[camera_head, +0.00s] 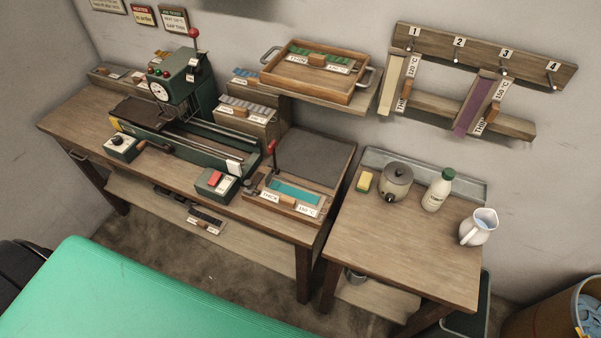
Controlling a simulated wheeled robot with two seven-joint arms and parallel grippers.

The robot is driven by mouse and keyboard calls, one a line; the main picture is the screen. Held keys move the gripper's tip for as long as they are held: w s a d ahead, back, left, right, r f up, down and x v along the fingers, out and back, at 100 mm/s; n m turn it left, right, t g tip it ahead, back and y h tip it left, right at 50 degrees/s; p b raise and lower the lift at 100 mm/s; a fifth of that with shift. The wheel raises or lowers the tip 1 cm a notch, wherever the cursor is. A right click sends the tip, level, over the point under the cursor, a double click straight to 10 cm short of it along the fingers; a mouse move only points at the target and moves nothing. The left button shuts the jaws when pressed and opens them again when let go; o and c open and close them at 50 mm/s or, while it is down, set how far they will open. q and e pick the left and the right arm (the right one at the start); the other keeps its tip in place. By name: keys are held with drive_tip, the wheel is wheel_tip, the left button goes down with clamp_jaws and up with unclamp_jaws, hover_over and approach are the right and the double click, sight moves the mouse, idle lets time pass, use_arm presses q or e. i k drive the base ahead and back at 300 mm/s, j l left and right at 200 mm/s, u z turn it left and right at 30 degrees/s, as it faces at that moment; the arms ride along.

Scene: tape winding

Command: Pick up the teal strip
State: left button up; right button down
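The teal strip (295,192) lies flat in a shallow wooden tray (266,203) at the front right of the long workbench. A small wooden block and white cards, one reading THICK, sit along the tray's front side. The strip's upper face is in clear view. Neither of my grippers shows in this view.
A green machine (181,85) with a red-knobbed lever stands on the workbench (85,118). A red-button box (214,184) and a dark plate (314,154) flank the tray. The side table (400,255) holds a sponge (364,181), pot (396,180), bottle (437,190) and pitcher (478,227); its front is clear.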

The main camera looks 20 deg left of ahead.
sight(302, 201)
drive_tip(key=k+l+u, duration=0.1)
drive_tip(key=l, duration=0.35)
drive_tip(key=l+u, duration=0.15)
drive_tip(key=l, duration=0.25)
drive_tip(key=k+l+u, duration=0.1)
drive_tip(key=l, duration=0.3)
drive_tip(key=k+l+u, duration=0.15)
drive_tip(key=l, duration=0.25)
drive_tip(key=k+l+u, duration=0.1)
drive_tip(key=l, duration=0.3)
drive_tip(key=k, duration=0.1)
